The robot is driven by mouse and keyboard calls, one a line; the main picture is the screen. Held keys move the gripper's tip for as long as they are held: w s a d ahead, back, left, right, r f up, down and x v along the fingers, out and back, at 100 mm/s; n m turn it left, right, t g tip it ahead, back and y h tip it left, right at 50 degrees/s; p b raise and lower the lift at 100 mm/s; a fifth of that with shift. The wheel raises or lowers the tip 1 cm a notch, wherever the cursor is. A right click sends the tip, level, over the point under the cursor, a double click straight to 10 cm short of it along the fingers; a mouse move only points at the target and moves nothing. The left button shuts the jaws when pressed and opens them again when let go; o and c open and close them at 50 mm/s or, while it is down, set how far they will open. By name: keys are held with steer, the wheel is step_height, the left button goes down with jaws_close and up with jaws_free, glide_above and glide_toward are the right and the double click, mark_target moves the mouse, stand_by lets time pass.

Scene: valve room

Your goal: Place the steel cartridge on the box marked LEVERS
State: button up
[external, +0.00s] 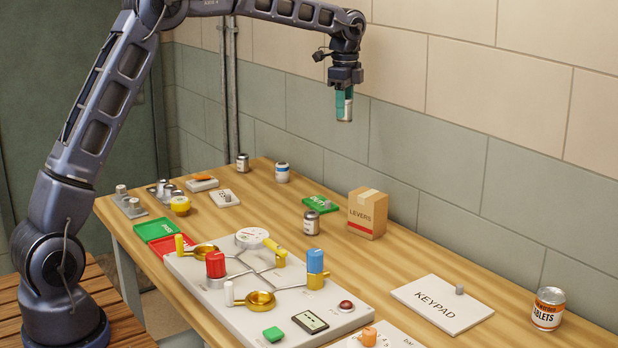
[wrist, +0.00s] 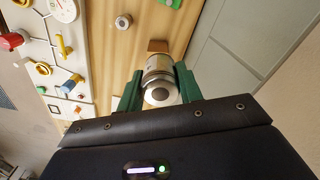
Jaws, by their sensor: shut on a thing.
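My gripper (external: 343,102) is shut on a steel cartridge (external: 347,109) and holds it upright, high above the table near the wall. In the wrist view the metallic cartridge (wrist: 158,82) sits between the green fingers of my gripper (wrist: 158,92). The brown box marked LEVERS (external: 367,215) stands on the table below and a little right of my gripper in the external view. In the wrist view a brown box top (wrist: 158,45) shows just beyond the cartridge, partly hidden by it. The box's top looks bare.
A small metal can (external: 312,224) and a green tray (external: 319,204) lie left of the box. The valve panel (external: 205,280) fills the front middle. A KEYPAD plate (external: 440,318) and a tablets can (external: 547,310) are to the right. The tiled wall is close behind.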

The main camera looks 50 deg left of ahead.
step_height(320, 180, up, 3)
glide_above(368, 193)
step_height(368, 193, down, 20)
steer(key=shift+r, duration=0.1)
stand_by(0.4)
steer(key=o, duration=1.2)
steer(key=shift+c, duration=0.2)
